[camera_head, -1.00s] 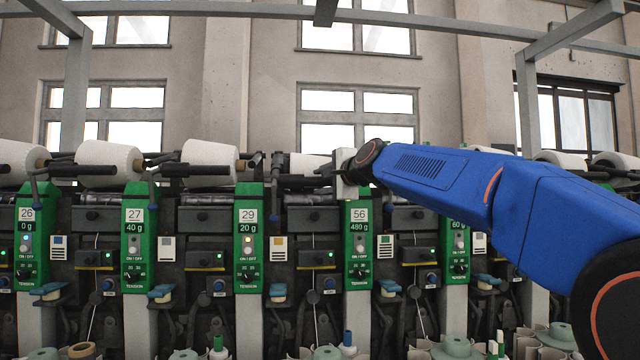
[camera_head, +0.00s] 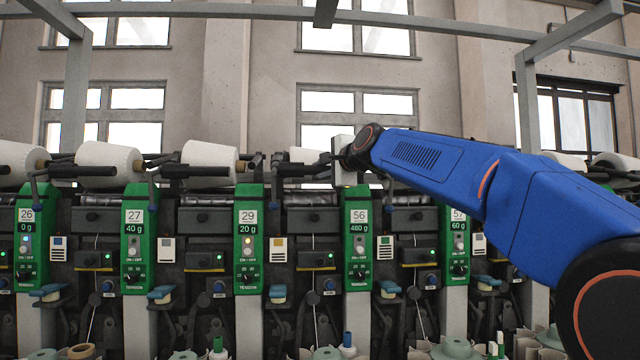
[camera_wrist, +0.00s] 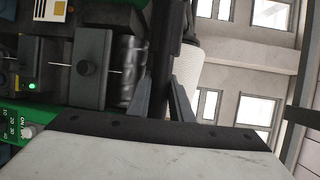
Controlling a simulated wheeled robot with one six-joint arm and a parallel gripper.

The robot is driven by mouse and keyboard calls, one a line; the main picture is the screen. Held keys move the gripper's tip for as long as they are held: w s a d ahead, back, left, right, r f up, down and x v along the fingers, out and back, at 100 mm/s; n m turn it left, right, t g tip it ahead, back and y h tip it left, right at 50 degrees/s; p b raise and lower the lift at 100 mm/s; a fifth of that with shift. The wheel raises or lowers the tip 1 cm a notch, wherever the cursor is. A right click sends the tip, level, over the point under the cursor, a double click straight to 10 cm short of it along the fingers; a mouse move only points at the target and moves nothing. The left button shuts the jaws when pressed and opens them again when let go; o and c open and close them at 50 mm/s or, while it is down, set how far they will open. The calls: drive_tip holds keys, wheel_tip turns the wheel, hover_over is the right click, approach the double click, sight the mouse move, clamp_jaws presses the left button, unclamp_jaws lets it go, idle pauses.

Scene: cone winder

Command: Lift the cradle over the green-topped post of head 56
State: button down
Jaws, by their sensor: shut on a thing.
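The green-topped post of head 56 (camera_head: 358,240), with a 480 g display, stands right of centre in the head view. The dark cradle (camera_head: 296,170) carries a white cone (camera_head: 304,155), partly hidden, up and left of this post's top. My gripper (camera_head: 335,163) is at the cradle's right end, just above the post; its fingers are hard to make out there. In the wrist view, the two grey fingers of my gripper (camera_wrist: 162,103) close around the dark cradle bar (camera_wrist: 161,62). The white cone (camera_wrist: 188,66) shows behind the right finger.
Neighbouring green posts, head 29 (camera_head: 248,240) on the left and head 57 (camera_head: 457,250) on the right, stand in the same row. White cones (camera_head: 209,155) lie along the top of the machine. A grey overhead frame (camera_head: 430,24) crosses above. The space above the cones is open.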

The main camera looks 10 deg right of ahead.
drive_tip(key=r, duration=0.5)
drive_tip(key=s+r, duration=0.1)
drive_tip(key=r, duration=0.1)
drive_tip(key=shift+r, duration=0.35)
drive_tip(key=c, duration=1.6)
unclamp_jaws()
drive_tip(key=v, duration=1.7)
drive_tip(key=shift+s+f, duration=0.1)
drive_tip(key=shift+s, duration=0.15)
